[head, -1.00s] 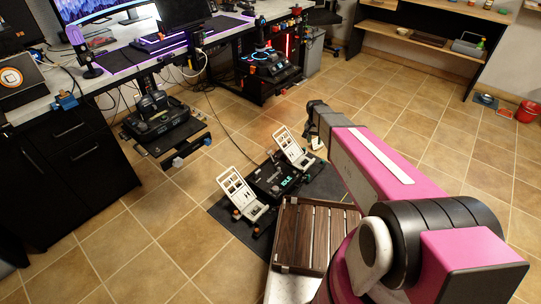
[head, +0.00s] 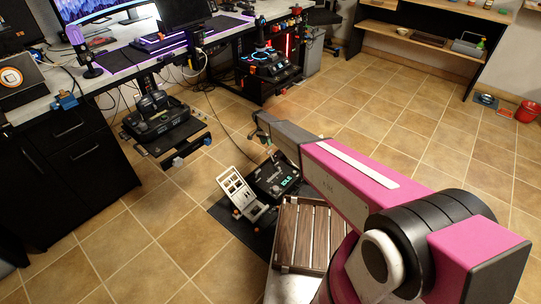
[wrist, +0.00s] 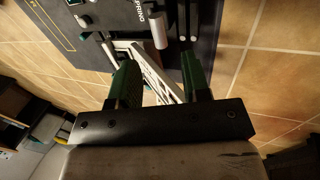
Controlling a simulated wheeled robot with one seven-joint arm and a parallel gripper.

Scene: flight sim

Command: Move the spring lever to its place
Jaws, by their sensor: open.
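The rudder pedal unit (head: 277,180) sits on a dark mat on the floor in the head view, its display reading IDLE. Its left white pedal plate (head: 238,190) is in plain view; the right plate is hidden behind my arm. In the wrist view my gripper (wrist: 158,62) is open, its two green fingers apart. A white pedal plate (wrist: 150,72) shows between and beyond the fingers; I cannot tell whether they touch. A grey cylinder (wrist: 157,30) and thin rods (wrist: 187,18) lie just beyond. I cannot tell which part is the spring lever.
A slatted wooden footrest (head: 300,235) stands in front of the pedal unit, below my arm. A desk (head: 130,65) and black cabinet (head: 65,165) are at the left. A red bucket (head: 528,111) stands far right. The tiled floor on the right is open.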

